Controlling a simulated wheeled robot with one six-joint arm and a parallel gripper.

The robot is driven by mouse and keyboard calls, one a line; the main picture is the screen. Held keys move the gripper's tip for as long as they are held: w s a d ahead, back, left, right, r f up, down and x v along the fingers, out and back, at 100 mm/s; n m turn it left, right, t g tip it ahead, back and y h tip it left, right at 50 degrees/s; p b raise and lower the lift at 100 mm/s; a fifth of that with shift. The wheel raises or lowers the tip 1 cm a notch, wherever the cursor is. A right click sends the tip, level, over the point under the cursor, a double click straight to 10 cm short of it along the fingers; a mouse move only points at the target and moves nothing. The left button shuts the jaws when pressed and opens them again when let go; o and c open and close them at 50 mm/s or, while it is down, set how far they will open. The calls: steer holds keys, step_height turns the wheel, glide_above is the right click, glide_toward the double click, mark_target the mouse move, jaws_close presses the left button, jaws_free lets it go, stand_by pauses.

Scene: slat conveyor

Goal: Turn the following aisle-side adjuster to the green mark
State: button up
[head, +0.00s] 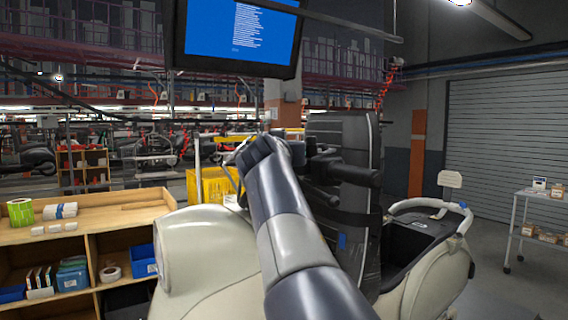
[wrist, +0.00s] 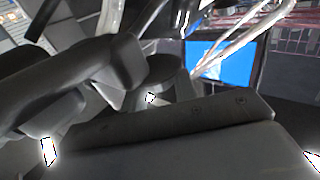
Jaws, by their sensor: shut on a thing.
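My gripper (head: 296,153) is at the handlebar area of the cream scooter (head: 190,255), beyond the end of my arm. In the wrist view a dark, bolted gripper part (wrist: 170,125) fills the lower middle. The gripper is shut on a small dark part that seems to be the adjuster; the hold itself is mostly hidden. A black handlebar grip (head: 358,176) sticks out to the right of my gripper. A dark rounded bar (wrist: 70,82) crosses the left of the wrist view, close to my gripper. No green mark can be made out in either view.
A wooden shelf unit (head: 95,215) with tapes and blue bins stands at left. A tall dark panel (head: 355,130) stands behind the handlebar. A monitor (head: 240,35) hangs above.

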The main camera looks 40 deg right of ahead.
stand_by(0.3)
steer(key=o, duration=0.9)
steer(key=shift+o, duration=0.2)
steer(key=b+v, duration=0.4)
steer(key=v, duration=0.7)
steer(key=shift+w+d, duration=0.1)
steer(key=shift+w, duration=0.05)
